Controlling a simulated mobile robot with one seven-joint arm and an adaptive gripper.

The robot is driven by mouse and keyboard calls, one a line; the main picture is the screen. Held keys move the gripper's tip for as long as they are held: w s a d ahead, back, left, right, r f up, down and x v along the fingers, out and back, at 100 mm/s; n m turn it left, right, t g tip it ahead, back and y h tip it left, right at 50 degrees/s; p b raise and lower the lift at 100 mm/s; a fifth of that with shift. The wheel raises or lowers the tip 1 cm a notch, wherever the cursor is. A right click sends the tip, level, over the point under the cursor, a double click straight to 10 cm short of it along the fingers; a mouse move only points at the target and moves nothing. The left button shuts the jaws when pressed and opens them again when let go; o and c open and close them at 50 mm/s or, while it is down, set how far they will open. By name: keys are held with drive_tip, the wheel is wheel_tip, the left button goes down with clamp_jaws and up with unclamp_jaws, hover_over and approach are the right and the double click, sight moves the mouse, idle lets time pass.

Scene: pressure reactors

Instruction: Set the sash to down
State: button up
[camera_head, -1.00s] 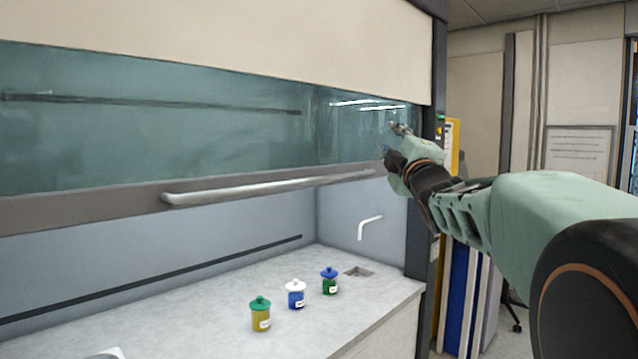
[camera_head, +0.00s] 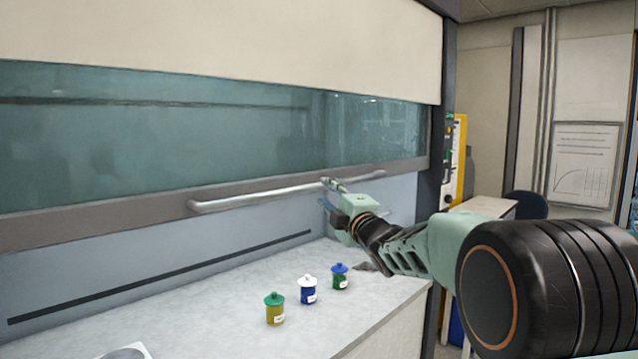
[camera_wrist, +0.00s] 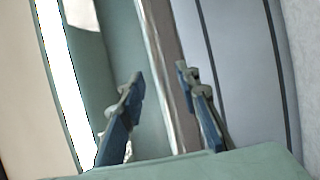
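The glass sash (camera_head: 200,135) of the fume hood is raised partway, leaving an open gap between its grey bottom frame (camera_head: 70,222) and the worktop. A long white bar handle (camera_head: 255,196) runs along that frame. My gripper (camera_head: 328,190) is at the right part of the handle. In the wrist view my gripper (camera_wrist: 160,78) is open, with a finger on each side of the strip formed by the frame and handle (camera_wrist: 165,45). I cannot tell whether the fingers touch the bar.
A yellow-green jar (camera_head: 275,310), a white-lidded blue jar (camera_head: 308,290) and a blue-lidded green jar (camera_head: 340,277) stand on the worktop (camera_head: 215,325) under the sash. The hood's dark right post (camera_head: 433,165) stands beside my arm. A yellow cabinet (camera_head: 460,150) is behind it.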

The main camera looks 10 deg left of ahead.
sight(320, 187)
drive_tip(key=shift+p+x, duration=0.75)
drive_tip(key=shift+x, duration=2.05)
drive_tip(key=shift+c, duration=0.4)
clamp_jaws()
